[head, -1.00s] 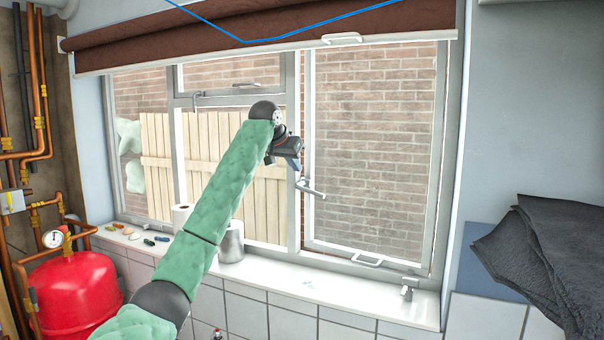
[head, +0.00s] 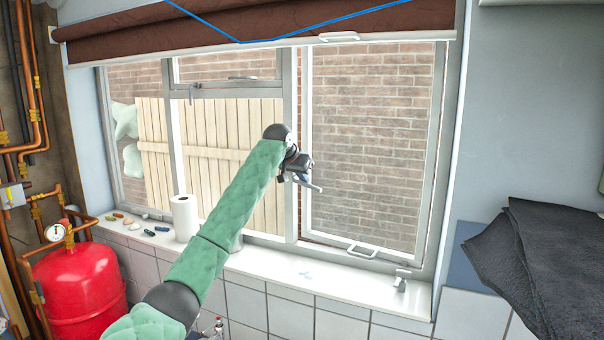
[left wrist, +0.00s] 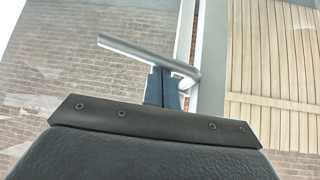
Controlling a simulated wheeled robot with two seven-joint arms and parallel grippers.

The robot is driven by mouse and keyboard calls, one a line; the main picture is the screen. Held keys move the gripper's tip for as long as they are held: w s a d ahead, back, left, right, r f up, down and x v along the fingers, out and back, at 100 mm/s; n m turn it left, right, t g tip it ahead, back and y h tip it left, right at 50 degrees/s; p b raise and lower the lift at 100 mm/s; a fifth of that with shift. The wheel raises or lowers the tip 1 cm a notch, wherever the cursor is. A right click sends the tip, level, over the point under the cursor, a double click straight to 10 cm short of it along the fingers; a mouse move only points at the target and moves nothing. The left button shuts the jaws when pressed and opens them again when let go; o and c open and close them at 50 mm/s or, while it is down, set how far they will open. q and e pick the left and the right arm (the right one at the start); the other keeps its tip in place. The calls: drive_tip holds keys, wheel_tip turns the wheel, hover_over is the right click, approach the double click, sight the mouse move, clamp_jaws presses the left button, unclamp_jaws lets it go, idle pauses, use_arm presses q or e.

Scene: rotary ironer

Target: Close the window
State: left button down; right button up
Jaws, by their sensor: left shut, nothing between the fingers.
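The window's right-hand sash (head: 440,160) has a pale frame around a large pane, with brick wall behind. In the left wrist view, a thin strip of brick shows between the sash edge and the post (left wrist: 212,60). A grey lever handle (head: 312,186) sits on the sash's left side, partly hidden by my left gripper (head: 299,172). In the left wrist view, the shut, empty fingers (left wrist: 162,88) overlap the lever handle (left wrist: 140,52) near its bend. I cannot tell whether they touch. My right gripper is not in view.
The white sill (head: 300,276) holds a paper roll (head: 185,218), small stones and a small metal fitting (head: 401,280). A pull handle (head: 362,250) is on the sash's bottom rail. A brown blind (head: 250,28) hangs above. A red tank (head: 80,290) and dark cloth (head: 540,260) flank the window.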

use_arm(q)
drive_tip(key=shift+s, duration=0.2)
drive_tip(key=shift+s+a+f+b, duration=0.1)
drive_tip(key=shift+s+b, duration=0.2)
drive_tip(key=shift+b, duration=0.05)
drive_tip(key=shift+n+t+y, duration=0.3)
drive_tip(key=shift+n+y, duration=0.3)
drive_tip(key=shift+n, duration=0.3)
drive_tip(key=s+b, duration=0.2)
drive_tip(key=s, duration=0.3)
drive_tip(key=shift+a, duration=0.2)
drive_tip(key=shift+s, duration=0.2)
